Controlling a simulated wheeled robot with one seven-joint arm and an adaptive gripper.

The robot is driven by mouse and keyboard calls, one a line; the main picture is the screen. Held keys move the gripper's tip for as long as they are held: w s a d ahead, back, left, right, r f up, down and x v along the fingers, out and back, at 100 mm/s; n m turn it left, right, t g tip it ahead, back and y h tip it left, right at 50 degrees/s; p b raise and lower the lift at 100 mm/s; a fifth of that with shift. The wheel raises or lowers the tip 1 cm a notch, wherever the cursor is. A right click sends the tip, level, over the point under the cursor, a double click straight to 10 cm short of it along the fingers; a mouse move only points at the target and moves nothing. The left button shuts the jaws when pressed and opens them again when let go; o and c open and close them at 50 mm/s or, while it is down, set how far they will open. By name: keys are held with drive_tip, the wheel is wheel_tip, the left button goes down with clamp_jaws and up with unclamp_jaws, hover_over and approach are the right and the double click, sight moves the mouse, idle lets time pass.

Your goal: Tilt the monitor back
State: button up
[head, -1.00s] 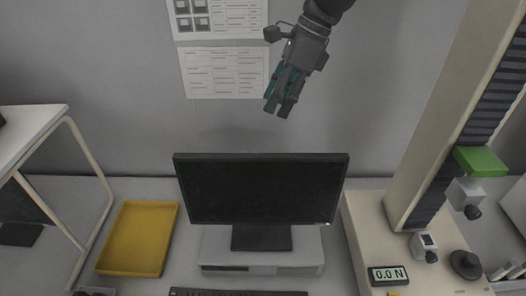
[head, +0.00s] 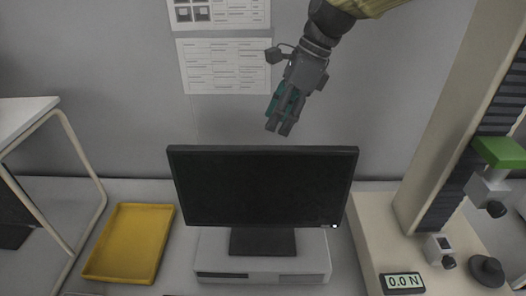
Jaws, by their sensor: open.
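The black monitor (head: 262,188) stands on a dark foot on a light grey flat box (head: 215,258) in the middle of the table. Its dark screen faces me and looks close to upright. My gripper (head: 280,128) hangs above the monitor's top edge, a little right of its middle, fingers pointing down. The fingers are parted and hold nothing. The gripper appears apart from the monitor; its exact depth relative to the screen is hard to tell.
A yellow tray (head: 129,243) lies to the left, beside a white-framed stand (head: 75,150). On the right stands a test machine column (head: 445,120) with a green block (head: 499,152) and a display (head: 403,282) reading 0.0 N. Printed sheets (head: 225,66) hang on the wall behind.

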sight(264, 147)
drive_tip(key=shift+p+x, duration=1.05)
drive_tip(key=shift+x, duration=3.75)
drive_tip(key=shift+c, duration=0.2)
